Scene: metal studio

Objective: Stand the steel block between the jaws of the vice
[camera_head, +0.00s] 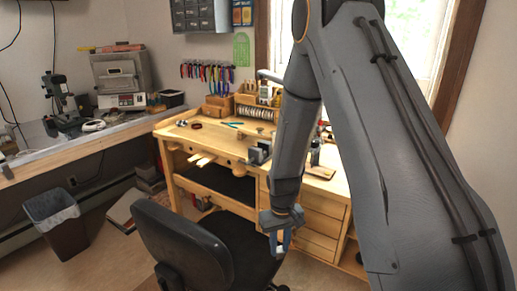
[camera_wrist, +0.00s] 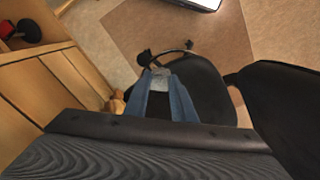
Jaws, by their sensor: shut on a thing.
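My gripper (camera_head: 280,246) hangs in front of the wooden workbench, lower than its top, pointing down. In the wrist view its two blue fingers (camera_wrist: 163,95) are shut on a small grey piece, the steel block (camera_wrist: 161,79), held at the fingertips. The block is small here and its tilt is hard to tell. The grey vice (camera_head: 260,151) stands on the bench top near the front edge, up and to the left of my gripper in the head view. Its jaws are too small to make out clearly, and my arm passes close to its right side in the picture.
The wooden workbench (camera_head: 185,133) carries pliers and tool holders (camera_head: 222,107). A black chair (camera_head: 182,243) stands before it, beside and below my gripper. A bin (camera_head: 57,220) stands at the left. A dark stand (camera_head: 316,155) is on the bench right of my forearm.

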